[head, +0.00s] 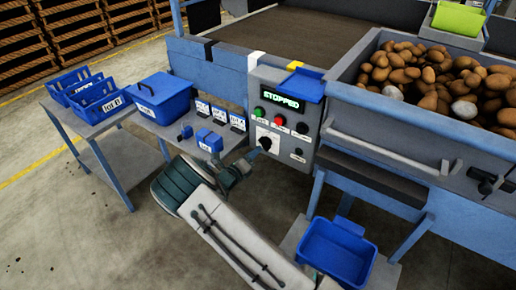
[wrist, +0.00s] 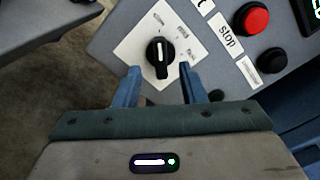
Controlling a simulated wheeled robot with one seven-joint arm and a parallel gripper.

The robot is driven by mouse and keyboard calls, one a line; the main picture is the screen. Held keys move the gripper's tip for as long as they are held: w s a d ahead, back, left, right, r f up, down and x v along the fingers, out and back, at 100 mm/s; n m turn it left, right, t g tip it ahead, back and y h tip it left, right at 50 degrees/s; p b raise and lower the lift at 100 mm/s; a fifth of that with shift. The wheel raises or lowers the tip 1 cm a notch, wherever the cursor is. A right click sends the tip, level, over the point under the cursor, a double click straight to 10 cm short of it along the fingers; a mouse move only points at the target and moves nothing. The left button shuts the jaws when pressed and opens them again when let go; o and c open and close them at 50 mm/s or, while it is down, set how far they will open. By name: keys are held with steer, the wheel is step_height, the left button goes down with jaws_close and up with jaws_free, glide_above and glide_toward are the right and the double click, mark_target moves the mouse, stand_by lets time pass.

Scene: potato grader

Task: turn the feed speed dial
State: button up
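The feed speed dial is a black knob with a white pointer line on a pale plate with small labels. In the wrist view the dial (wrist: 160,54) is just beyond my fingertips, roughly centred between them. In the head view the dial (head: 266,143) is low on the grey control panel (head: 262,100). My gripper (wrist: 160,72) is open, with its two blue fingers apart and nothing visible between them. In the head view my gripper (head: 248,160) is at the panel's lower left, close to the dial. I cannot tell whether the fingers touch the dial.
A red stop button (wrist: 254,18) and a black button (wrist: 273,61) sit right of the dial. The panel display (head: 281,100) reads STOPPED. A side table with blue bins (head: 161,98) stands left. A potato hopper (head: 350,75) is at right, with a blue tub (head: 337,252) below.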

steer(key=v, duration=0.9)
steer(key=shift+s+a, duration=0.15)
